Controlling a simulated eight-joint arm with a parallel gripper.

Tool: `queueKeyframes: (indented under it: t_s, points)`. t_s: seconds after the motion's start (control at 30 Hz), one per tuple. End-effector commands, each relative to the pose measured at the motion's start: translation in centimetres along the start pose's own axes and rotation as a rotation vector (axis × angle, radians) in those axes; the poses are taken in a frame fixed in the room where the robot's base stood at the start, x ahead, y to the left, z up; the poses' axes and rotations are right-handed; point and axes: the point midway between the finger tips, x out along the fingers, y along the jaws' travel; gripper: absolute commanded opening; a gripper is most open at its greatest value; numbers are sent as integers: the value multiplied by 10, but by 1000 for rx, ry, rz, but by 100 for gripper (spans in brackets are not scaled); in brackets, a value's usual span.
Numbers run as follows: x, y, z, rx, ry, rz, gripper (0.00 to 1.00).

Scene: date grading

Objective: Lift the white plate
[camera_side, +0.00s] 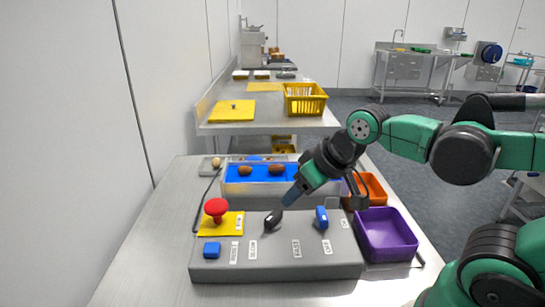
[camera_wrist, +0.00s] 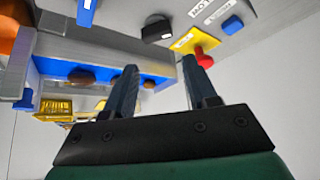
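No white plate shows clearly. A flat light-grey piece (camera_side: 207,170) with a small tan round thing on it lies at the table's left back; I cannot tell if it is the plate. My gripper (camera_side: 292,196) hangs tilted above the grey control box, close to its black knob (camera_side: 272,221) in the picture. In the wrist view my gripper's two dark fingers (camera_wrist: 167,62) stand wide apart with nothing between them. The knob (camera_wrist: 157,31) also shows there, beyond the fingertips.
The grey control box (camera_side: 280,270) carries a red mushroom button (camera_side: 215,208), a blue button (camera_side: 212,249) and a blue switch (camera_side: 322,217). Behind it, brown dates (camera_side: 276,170) lie on a blue belt (camera_side: 257,184). A purple bin (camera_side: 388,230) and an orange bin (camera_side: 372,187) stand right.

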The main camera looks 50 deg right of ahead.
Motion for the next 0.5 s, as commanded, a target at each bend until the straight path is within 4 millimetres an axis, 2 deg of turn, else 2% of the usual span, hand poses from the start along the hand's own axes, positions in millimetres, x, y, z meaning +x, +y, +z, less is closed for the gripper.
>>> queueKeyframes:
  t_s: [0.17, 0.3, 0.5]
  points:
    - [-8, 45, -38, 108, -139, 73, 65]
    - [-11, 95, -62, 218, -279, 120, 65]
    - [-10, 168, -75, 373, -457, 147, 65]
